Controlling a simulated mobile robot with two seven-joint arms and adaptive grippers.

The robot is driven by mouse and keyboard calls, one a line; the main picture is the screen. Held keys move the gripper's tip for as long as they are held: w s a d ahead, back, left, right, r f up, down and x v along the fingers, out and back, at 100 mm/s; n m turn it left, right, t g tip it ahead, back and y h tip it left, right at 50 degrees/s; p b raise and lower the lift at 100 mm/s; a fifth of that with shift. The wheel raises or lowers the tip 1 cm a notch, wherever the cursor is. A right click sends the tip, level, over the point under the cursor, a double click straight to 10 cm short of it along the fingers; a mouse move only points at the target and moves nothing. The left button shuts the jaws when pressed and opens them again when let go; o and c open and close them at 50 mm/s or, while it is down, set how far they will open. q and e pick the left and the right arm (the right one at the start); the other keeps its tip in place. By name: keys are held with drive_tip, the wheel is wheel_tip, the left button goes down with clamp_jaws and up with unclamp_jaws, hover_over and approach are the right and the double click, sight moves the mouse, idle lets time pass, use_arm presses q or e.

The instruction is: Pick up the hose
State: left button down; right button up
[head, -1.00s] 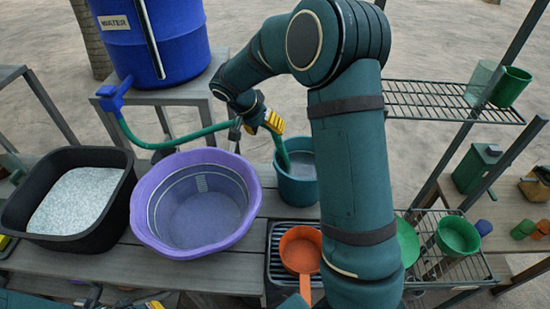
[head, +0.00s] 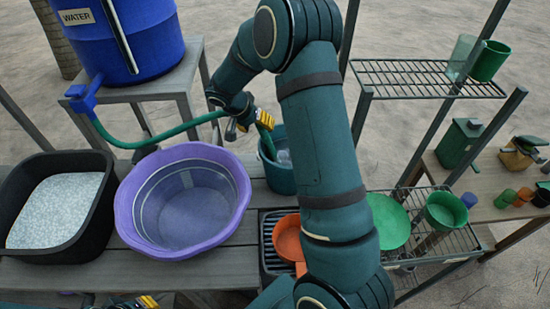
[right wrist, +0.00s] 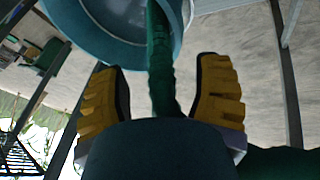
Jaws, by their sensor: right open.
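The green hose (head: 163,136) runs from the blue tap of the water barrel, passes behind my right gripper, and its end hangs into the teal bucket (head: 283,178). My right gripper (head: 261,119) is at the hose above the bucket's rim. In the right wrist view, the hose (right wrist: 160,60) passes between the open yellow fingers of that gripper (right wrist: 161,82), with gaps on both sides. The bucket (right wrist: 110,25) shows beyond the fingers. My left gripper (head: 149,301) shows only partly at the bottom edge of the head view, away from the hose.
The blue water barrel (head: 120,38) stands on a raised stand. A purple tub (head: 132,218), a black tub of pale granules (head: 92,222) and an orange pan (head: 287,238) are on the grey bench. Wire shelves (head: 425,80) stand to the right.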

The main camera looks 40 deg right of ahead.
sight(264, 132)
drive_tip(key=x, duration=0.4)
drive_tip(key=shift+d+f, duration=0.25)
drive_tip(key=shift+f, duration=0.1)
clamp_jaws()
